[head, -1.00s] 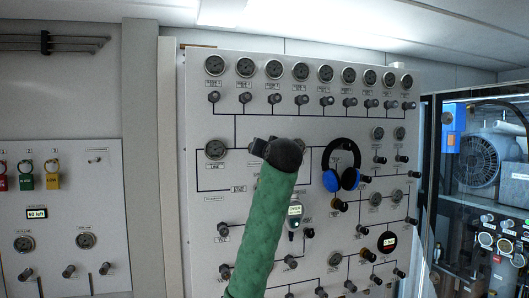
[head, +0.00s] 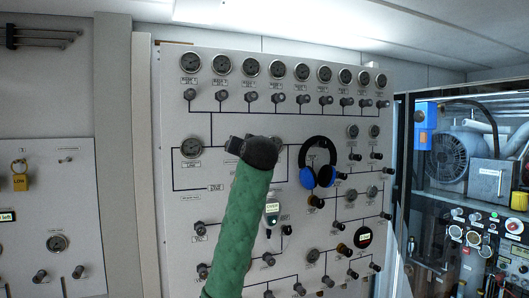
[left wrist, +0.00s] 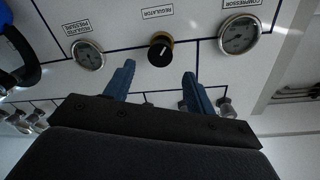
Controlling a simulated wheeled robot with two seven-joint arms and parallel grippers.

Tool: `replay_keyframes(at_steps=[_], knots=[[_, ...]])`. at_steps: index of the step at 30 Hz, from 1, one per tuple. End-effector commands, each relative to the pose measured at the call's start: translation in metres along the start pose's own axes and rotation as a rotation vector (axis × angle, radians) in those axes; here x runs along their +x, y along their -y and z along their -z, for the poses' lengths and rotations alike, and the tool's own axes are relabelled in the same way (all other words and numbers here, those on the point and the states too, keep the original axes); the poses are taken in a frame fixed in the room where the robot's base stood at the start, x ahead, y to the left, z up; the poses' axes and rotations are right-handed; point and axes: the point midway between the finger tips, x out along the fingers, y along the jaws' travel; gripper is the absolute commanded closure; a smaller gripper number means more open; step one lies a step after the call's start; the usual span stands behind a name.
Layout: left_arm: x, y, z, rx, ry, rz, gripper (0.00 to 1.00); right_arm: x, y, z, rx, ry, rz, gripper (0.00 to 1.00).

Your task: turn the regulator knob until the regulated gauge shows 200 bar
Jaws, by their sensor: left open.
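The regulator knob (left wrist: 160,50) is a black round knob with a white mark and brass-coloured collar, under a REGULATOR label. In the left wrist view the regulated pressure gauge (left wrist: 87,55) is left of it and the compressor gauge (left wrist: 240,35) right of it. The gauge needles are too small to read surely. My left gripper (left wrist: 160,82) is open, its two blue fingers pointing at the panel, apart from the knob. In the head view my left gripper (head: 244,147) covers the knob; the compressor gauge (head: 192,147) shows left of it. My right gripper is not in view.
Blue and black headphones (head: 318,163) hang on the panel (head: 178,100) right of my left gripper. A handheld meter (head: 272,212) is beside my green-sleeved arm. Rows of gauges and valves surround the area. A machine cabinet (head: 460,190) stands at the right.

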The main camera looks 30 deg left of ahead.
Motion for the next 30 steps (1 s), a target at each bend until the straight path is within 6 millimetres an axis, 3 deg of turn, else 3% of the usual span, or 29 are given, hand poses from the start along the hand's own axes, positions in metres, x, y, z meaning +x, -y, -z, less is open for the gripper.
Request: replay_keyframes(at_steps=[25,30], knots=[[0.000,0.000,0.000,0.000,0.000,0.000,0.45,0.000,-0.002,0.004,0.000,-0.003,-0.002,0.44],[0.007,-0.021,-0.019,0.023,0.013,-0.021,0.45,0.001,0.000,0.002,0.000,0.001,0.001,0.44]])
